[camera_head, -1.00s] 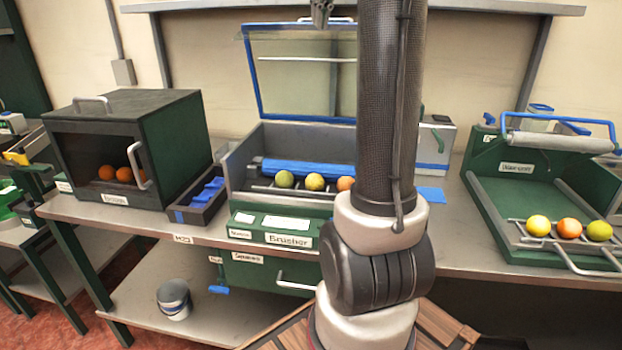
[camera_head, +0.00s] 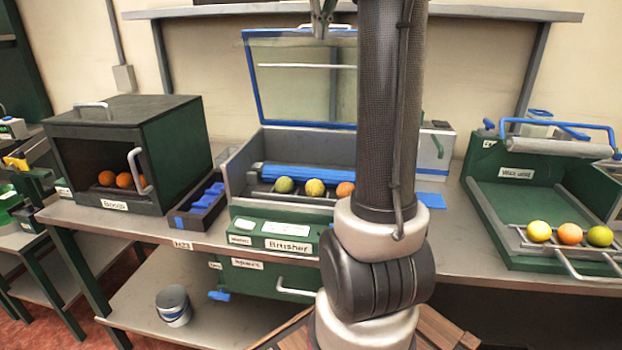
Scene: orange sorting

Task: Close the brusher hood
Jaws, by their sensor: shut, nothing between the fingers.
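The brusher (camera_head: 285,236) is a grey and green box on the middle of the bench, with its name on a label at the front. Its hood (camera_head: 300,82), a clear panel in a blue frame, stands open and upright at the back. Inside, a green fruit (camera_head: 284,185), a yellow fruit (camera_head: 315,187) and an orange (camera_head: 345,189) sit in front of a blue roller (camera_head: 305,173). My gripper (camera_head: 319,22) is at the top edge, in front of the hood's upper part and partly cut off. It is shut and empty. My arm hides the brusher's right part.
A dark box with oranges (camera_head: 170,150) stands on the left, beside a small tray with blue parts (camera_head: 205,203). On the right is a green machine (camera_head: 500,215) with three fruits on a rack. A shelf (camera_head: 480,14) runs along the wall above the hood.

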